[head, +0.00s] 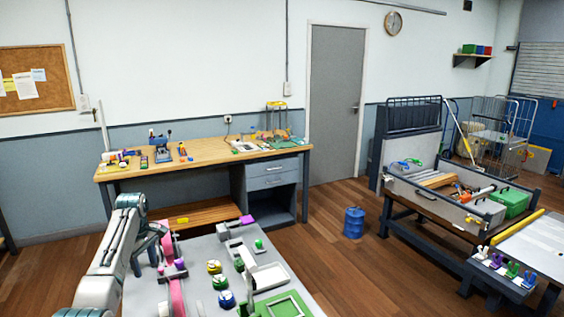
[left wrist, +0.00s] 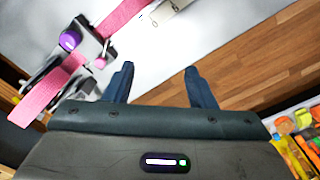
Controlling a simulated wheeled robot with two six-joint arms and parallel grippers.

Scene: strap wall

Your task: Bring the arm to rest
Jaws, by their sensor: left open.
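My left gripper (head: 160,240) is at the left edge of the grey worktop (head: 210,250), near the pink strap (head: 176,297). In the left wrist view its two dark fingers (left wrist: 157,80) are apart with nothing between them. In that view the pink strap (left wrist: 55,92) passes a metal fitting with a purple knob (left wrist: 70,40), to the left of the fingers and apart from them. The purple knob also shows in the head view (head: 180,264). My right gripper is not in view.
The worktop holds several round yellow, green and blue pieces (head: 220,283) and a green frame (head: 282,306). A wooden workbench (head: 205,158) stands behind by the wall. A blue drum (head: 353,223) stands on open wooden floor. A tool-filled bench (head: 440,205) is at right.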

